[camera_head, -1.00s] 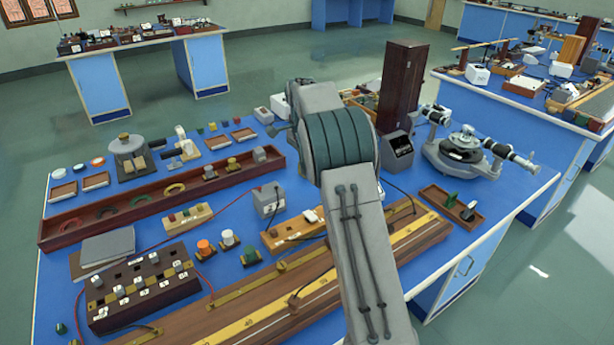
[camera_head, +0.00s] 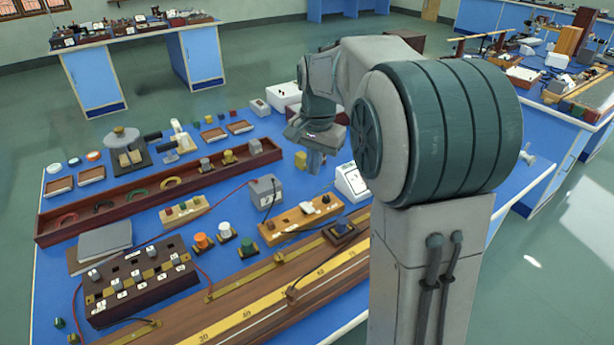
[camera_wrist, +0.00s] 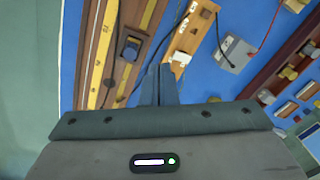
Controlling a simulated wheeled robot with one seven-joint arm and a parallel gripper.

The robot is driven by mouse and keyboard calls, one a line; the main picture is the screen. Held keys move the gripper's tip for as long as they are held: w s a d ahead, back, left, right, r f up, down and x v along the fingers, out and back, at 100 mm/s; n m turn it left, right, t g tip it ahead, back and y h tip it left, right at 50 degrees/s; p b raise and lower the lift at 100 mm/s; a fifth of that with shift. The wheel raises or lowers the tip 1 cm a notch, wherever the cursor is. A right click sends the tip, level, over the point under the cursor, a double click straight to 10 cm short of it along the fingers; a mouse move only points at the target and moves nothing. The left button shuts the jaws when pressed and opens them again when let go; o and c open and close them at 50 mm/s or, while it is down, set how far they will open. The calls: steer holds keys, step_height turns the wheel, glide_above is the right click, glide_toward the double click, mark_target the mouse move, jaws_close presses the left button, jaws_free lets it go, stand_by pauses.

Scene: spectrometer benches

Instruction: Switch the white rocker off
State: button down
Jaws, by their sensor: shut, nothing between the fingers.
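A narrow wooden board (camera_head: 290,224) lies on the blue bench in the head view, with small fittings along it. A small white piece (camera_head: 307,208), which looks like the white rocker, sits towards its right end. It also shows in the wrist view (camera_wrist: 181,57), just beyond my fingertips. Its tilt is too small to read. My gripper (camera_head: 315,162) hangs over the bench behind the board, fingers pointing down. In the wrist view my gripper (camera_wrist: 159,72) has its fingers together and empty, and I see no clear contact with the board.
A long wooden bridge with a yellow scale (camera_head: 270,309) runs along the near side. A grey box (camera_head: 266,190) with wires stands behind the board. A white sloped meter (camera_head: 351,182) stands to its right. A long brown tray (camera_head: 120,215) lies farther left.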

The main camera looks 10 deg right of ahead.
steer(key=s+f+n+t, duration=0.1)
steer(key=s+n, duration=0.3)
steer(key=s, duration=0.7)
steer(key=s+a+f+n+t, duration=0.1)
steer(key=s+n, duration=0.3)
steer(key=s, duration=0.8)
steer(key=shift+s+a+f, duration=0.15)
steer(key=shift+a+f, duration=0.05)
steer(key=shift+f, duration=0.7)
